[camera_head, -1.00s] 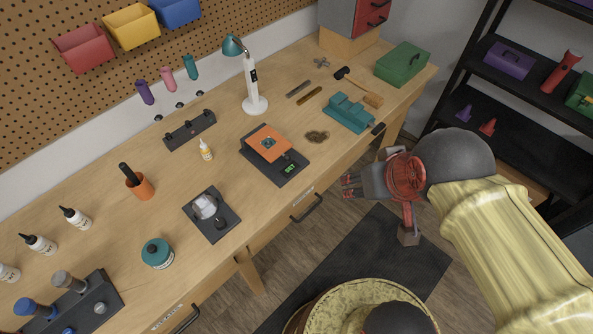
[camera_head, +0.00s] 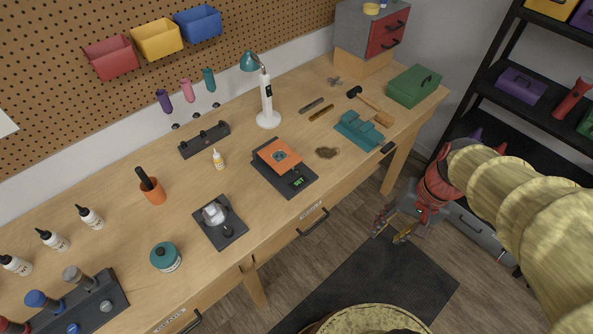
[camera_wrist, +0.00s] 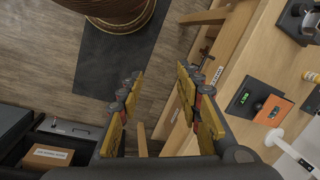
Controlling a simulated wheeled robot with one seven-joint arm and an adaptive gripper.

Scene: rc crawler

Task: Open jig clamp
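A small black plate (camera_head: 232,234) with a pale, silvery fixture (camera_head: 214,212) and a dark knob lies near the bench's front edge; it looks like the jig, but whether its clamp is open or shut is too small to tell. Part of the plate shows at the top right of the wrist view (camera_wrist: 291,25). My gripper (camera_head: 392,228) is beyond the bench's front edge, above the floor, well to the right of the plate. In the wrist view my gripper (camera_wrist: 161,78) has its yellow-padded fingers wide apart with nothing between them.
The wooden bench (camera_head: 290,216) holds a black scale (camera_head: 297,184) with an orange piece, a teal vise (camera_head: 358,130), a lamp (camera_head: 267,118), a glue bottle (camera_head: 218,160) and a teal jar (camera_head: 166,257). Shelves (camera_head: 520,110) stand at right. A dark mat (camera_head: 375,285) covers the floor.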

